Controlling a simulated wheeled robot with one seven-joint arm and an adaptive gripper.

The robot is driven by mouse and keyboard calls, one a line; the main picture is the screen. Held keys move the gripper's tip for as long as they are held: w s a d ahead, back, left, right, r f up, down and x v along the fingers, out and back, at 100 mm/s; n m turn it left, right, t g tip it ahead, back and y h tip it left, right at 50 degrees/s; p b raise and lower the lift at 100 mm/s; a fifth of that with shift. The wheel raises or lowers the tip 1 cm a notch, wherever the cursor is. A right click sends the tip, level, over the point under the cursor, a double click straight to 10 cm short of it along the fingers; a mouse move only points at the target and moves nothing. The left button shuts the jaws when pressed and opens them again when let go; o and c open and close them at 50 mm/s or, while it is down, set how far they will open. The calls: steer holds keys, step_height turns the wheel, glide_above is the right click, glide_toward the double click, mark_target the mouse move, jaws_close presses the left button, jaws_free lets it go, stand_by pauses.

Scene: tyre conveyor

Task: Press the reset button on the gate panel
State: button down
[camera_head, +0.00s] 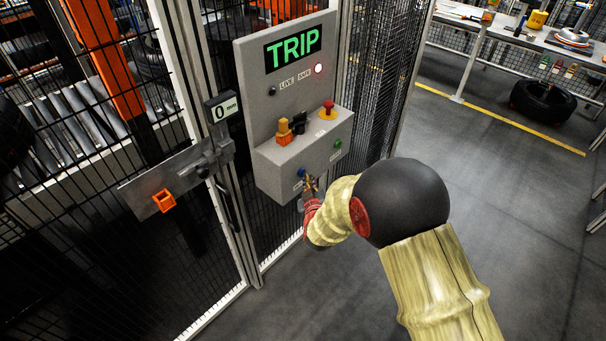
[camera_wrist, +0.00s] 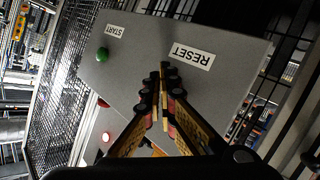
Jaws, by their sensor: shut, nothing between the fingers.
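In the wrist view, the fingertips (camera_wrist: 164,66) lie beside the RESET label (camera_wrist: 192,55). The button by that label is hidden behind the fingers; I cannot tell if they touch it. The green button (camera_wrist: 102,54) sits by the START label (camera_wrist: 116,31).
A red mushroom button (camera_head: 328,108) and an orange-yellow device (camera_head: 284,132) sit on top of the box. A latch plate with an orange piece (camera_head: 163,200) and a "0 mm" readout (camera_head: 224,107) are at the left.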

steer(key=shift+w+a, duration=0.3)
steer(key=shift+a, duration=0.05)
stand_by(0.8)
steer(key=shift+s+d, duration=0.55)
steer(key=shift+d, duration=0.1)
steer(key=shift+s+d, duration=0.1)
steer(key=s+d, duration=0.1)
steer(key=d, duration=0.1)
steer(key=s+d, duration=0.1)
steer(key=s, duration=0.1)
steer(key=shift+d, duration=0.4)
stand_by(0.8)
